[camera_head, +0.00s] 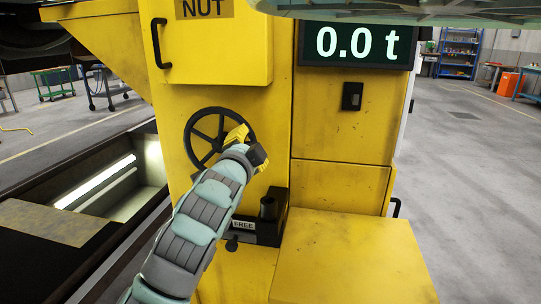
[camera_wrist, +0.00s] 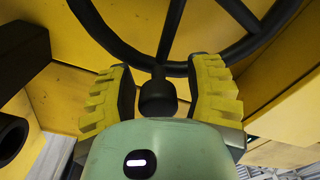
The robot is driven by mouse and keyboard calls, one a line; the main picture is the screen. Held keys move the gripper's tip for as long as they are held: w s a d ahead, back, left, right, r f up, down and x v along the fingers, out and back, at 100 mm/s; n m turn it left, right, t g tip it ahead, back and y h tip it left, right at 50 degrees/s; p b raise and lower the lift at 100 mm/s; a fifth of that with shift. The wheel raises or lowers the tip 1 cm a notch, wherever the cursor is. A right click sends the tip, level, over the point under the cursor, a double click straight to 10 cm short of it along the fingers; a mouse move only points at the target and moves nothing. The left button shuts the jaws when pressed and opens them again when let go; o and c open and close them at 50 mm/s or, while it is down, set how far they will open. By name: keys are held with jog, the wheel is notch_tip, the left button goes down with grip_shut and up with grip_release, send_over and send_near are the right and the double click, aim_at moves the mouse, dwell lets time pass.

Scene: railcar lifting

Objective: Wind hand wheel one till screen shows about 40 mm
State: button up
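The black spoked hand wheel (camera_head: 208,124) is on the front of the yellow machine column. My gripper (camera_head: 247,143) is at the wheel's right rim. In the wrist view, the wheel's rim and spokes (camera_wrist: 172,30) cross the top, and its dark knob (camera_wrist: 158,97) stands between my two yellow fingers. The fingers are spread on either side of the knob, with a gap visible at the right finger; contact on the left is unclear. The dark screen (camera_head: 355,46) reads "0.0 t" in pale digits. Its top is hidden by a green shape, and no mm figure shows.
A black holder with a "FREE" label (camera_head: 243,225) sits below the wheel. A yellow box (camera_head: 350,262) juts out at the lower right. A cabinet door marked "NUT" (camera_head: 215,45) is above the wheel. A lit pit (camera_head: 130,185) lies at the left.

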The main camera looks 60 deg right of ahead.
jog(key=shift+o, duration=0.2)
jog(key=shift+a, duration=0.1)
jog(key=v, duration=0.7)
jog(key=shift+a, duration=0.2)
jog(key=shift+s, duration=0.1)
dwell(0.4)
